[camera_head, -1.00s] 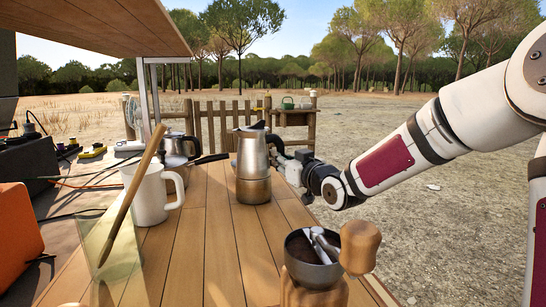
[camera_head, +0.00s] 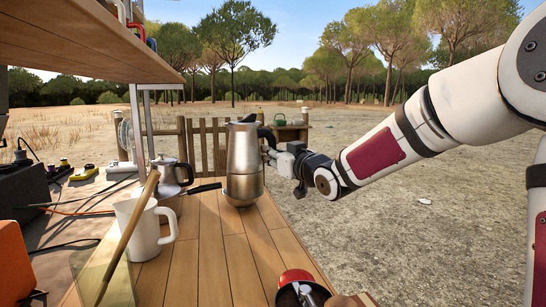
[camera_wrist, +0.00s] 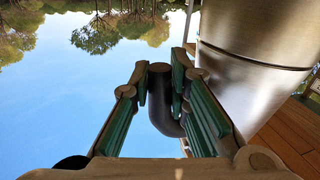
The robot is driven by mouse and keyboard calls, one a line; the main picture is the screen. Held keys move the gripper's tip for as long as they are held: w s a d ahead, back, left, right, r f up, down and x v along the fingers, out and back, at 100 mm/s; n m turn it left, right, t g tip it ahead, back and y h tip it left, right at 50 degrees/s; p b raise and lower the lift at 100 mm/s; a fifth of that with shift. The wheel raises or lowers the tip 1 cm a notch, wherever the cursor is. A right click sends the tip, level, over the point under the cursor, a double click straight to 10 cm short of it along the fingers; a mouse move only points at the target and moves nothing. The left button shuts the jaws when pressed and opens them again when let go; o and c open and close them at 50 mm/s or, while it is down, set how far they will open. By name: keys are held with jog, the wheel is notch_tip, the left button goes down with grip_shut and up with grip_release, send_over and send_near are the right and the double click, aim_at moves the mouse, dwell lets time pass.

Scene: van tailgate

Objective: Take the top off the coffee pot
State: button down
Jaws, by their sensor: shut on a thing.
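The coffee pot (camera_head: 244,155) is a tall silver moka pot with a black handle and a lower, slightly darker base. It is upright above the wooden boards in the head view. I cannot tell whether its base touches them. My gripper (camera_head: 272,153) is at its right side, shut on the black handle. In the wrist view the handle (camera_wrist: 160,95) lies between the fingers (camera_wrist: 162,110), and the silver body (camera_wrist: 260,50) fills the right. A seam crosses the body there; I cannot tell whether top and base are apart.
A white mug (camera_head: 143,228) with a wooden stick crossing in front stands on the wooden top (camera_head: 210,255) at left. A metal kettle (camera_head: 170,173) and a black pan handle are behind. A red-rimmed bowl (camera_head: 298,284) is at the front. A shelf (camera_head: 85,45) overhangs upper left.

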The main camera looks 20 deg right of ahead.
notch_tip(320, 180, down, 9)
jog(key=b, duration=0.7)
jog(key=shift+r, duration=0.15)
dwell(0.8)
jog(key=shift+f+b, duration=0.65)
jog(key=shift+f, duration=0.15)
dwell(1.4)
jog(key=shift+w+a+f+n+g+y+p, duration=0.15)
jog(key=shift+n+y+p, duration=0.1)
jog(key=shift+y+p, duration=0.35)
jog(key=shift+w+d+f+n+g+y+p, duration=0.15)
jog(key=shift+n+y+p, duration=0.15)
jog(key=shift+p, duration=0.5)
jog(key=shift+r+n+g+y+p, duration=0.25)
jog(key=shift+n+y+p, duration=0.25)
jog(key=shift+p, duration=0.85)
jog(key=shift+r+n+g+y+p, duration=0.25)
jog(key=shift+y+p, duration=0.45)
jog(key=shift+p, duration=0.6)
jog(key=shift+r, duration=0.15)
